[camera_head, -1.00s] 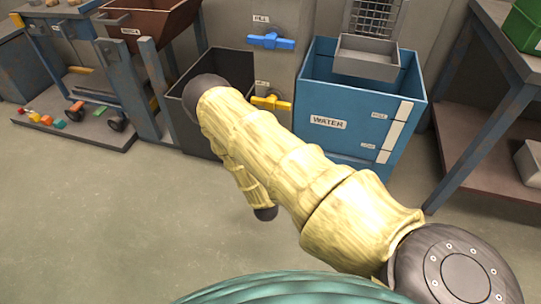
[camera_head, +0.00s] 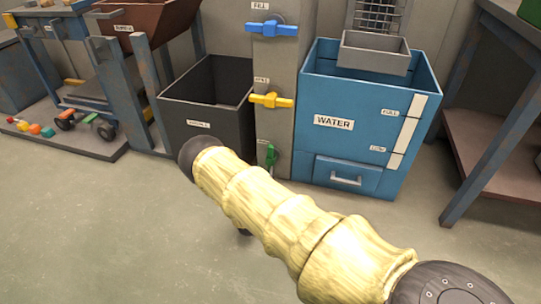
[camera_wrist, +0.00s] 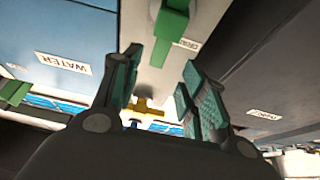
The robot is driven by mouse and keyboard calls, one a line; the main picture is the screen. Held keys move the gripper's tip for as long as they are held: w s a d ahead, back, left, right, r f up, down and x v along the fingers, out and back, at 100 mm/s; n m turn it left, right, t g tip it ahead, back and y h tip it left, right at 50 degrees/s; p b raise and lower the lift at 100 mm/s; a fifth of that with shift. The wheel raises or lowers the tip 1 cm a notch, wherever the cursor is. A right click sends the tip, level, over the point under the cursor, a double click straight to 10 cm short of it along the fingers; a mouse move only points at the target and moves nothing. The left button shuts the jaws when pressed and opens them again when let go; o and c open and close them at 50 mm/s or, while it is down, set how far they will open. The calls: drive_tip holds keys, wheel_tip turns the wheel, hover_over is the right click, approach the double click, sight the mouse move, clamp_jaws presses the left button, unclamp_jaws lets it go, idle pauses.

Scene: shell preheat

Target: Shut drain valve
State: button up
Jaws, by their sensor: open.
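The drain valve's green handle (camera_head: 270,155) is low on the grey column in the head view, under the yellow handle, and looks roughly upright. My arm partly covers the area below it. In the wrist view the green handle (camera_wrist: 170,24) is at the top centre, beside a small label. My gripper (camera_wrist: 162,64) is open and empty there, its two fingers apart. The handle lies beyond the fingertips, and I see no contact.
The yellow handle (camera_head: 270,100) and blue handle (camera_head: 272,29) sit above on the column. The blue water tank (camera_head: 320,150) stands close on the right, the dark open bin (camera_head: 205,125) on the left. A workbench (camera_head: 500,150) is at far right. The front floor is clear.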

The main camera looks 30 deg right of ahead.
sight(270, 154)
drive_tip(key=b+x, duration=0.3)
drive_tip(key=x, duration=0.5)
drive_tip(key=shift+w+d+b, duration=0.2)
drive_tip(key=shift+b, duration=0.15)
drive_tip(key=shift+x, duration=0.95)
clamp_jaws()
